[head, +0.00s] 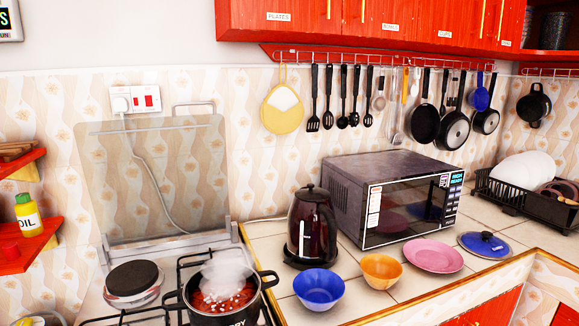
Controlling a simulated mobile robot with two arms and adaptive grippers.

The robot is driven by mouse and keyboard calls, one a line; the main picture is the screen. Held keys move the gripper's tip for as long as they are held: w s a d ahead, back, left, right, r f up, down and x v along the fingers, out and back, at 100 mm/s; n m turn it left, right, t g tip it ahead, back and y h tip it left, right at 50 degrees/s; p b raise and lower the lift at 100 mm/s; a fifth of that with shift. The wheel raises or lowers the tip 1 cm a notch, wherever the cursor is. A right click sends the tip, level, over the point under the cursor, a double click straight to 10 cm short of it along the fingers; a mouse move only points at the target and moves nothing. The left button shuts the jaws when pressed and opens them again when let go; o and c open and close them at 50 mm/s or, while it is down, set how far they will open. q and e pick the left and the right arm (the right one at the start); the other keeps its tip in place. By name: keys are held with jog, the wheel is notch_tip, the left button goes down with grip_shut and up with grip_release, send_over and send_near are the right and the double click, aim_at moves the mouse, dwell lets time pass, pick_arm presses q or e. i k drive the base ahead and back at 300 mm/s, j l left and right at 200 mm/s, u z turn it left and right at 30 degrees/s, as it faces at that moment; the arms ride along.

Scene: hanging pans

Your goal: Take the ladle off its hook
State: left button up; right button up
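A row of utensils hangs from a wire rail (330,57) under the red cupboards. Several black utensils with long handles hang on its left part, among them a slotted turner (313,124) and a black utensil with a rounded bowl (342,122). Farther right hangs a long silver utensil (397,137) with a small rounded end. I cannot tell for sure which of these is the ladle, as they are small and close together. They all hang upright against the tiled wall. Neither of my grippers shows in the head view.
Below stand a microwave (350,180), a dark kettle (312,225) and a steaming pot (222,298) on the hob. Bowls (319,289) and a pink plate (433,255) occupy the counter front.

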aim_at(342, 122)
jog(key=i+l+u, duration=0.35)
jog(key=l, duration=0.3)
jog(key=l+u, duration=0.2)
jog(key=l, duration=0.15)
jog(key=i+l+u, duration=0.15)
jog(key=l, duration=0.2)
